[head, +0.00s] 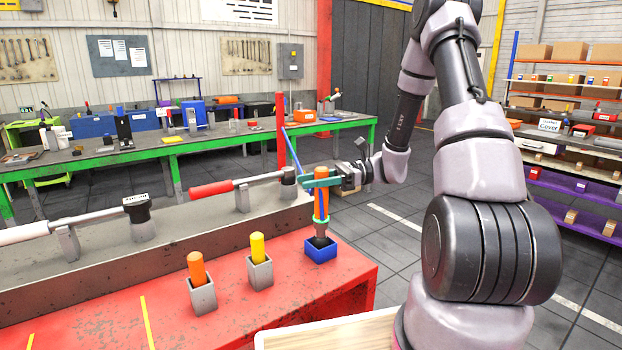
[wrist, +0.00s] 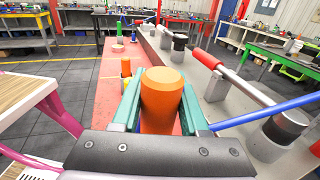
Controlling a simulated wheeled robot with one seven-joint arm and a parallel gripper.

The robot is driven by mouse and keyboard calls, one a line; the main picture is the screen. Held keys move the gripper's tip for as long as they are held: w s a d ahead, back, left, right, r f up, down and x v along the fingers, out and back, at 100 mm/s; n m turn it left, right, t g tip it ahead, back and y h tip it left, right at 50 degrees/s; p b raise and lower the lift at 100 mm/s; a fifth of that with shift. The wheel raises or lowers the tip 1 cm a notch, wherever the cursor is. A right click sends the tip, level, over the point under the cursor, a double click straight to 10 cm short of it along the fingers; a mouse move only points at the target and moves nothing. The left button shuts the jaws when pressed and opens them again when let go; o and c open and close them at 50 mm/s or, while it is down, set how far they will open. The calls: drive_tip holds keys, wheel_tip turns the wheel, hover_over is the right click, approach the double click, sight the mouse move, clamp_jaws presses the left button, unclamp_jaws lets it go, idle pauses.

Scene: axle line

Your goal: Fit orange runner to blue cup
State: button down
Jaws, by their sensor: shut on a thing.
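My gripper (head: 321,183) has teal fingers and is shut on an upright orange runner (head: 321,205). The runner's top stands above the fingers. It also fills the middle of the wrist view (wrist: 162,105), between the fingers. The blue cup (head: 320,253) is a small square holder near the red bench's right end. The runner's lower end is dark and overlaps the cup's opening in the head view. I cannot tell whether it is inside or just above. The cup is hidden in the wrist view.
A second orange peg (head: 196,268) and a yellow peg (head: 258,247) stand in grey square cups on the red bench (head: 110,325). Behind them runs a grey axle line with a red-handled tool (head: 212,189). A thin blue rod (wrist: 265,110) lies close right of the gripper.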

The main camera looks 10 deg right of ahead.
drive_tip(key=shift+f, duration=0.95)
drive_tip(key=shift+c, duration=1.7)
unclamp_jaws()
drive_tip(key=shift+f, duration=0.1)
drive_tip(key=shift+d, duration=0.1)
drive_tip(key=w+d, duration=0.1)
drive_tip(key=d, duration=0.9)
drive_tip(key=shift+d+r, duration=0.3)
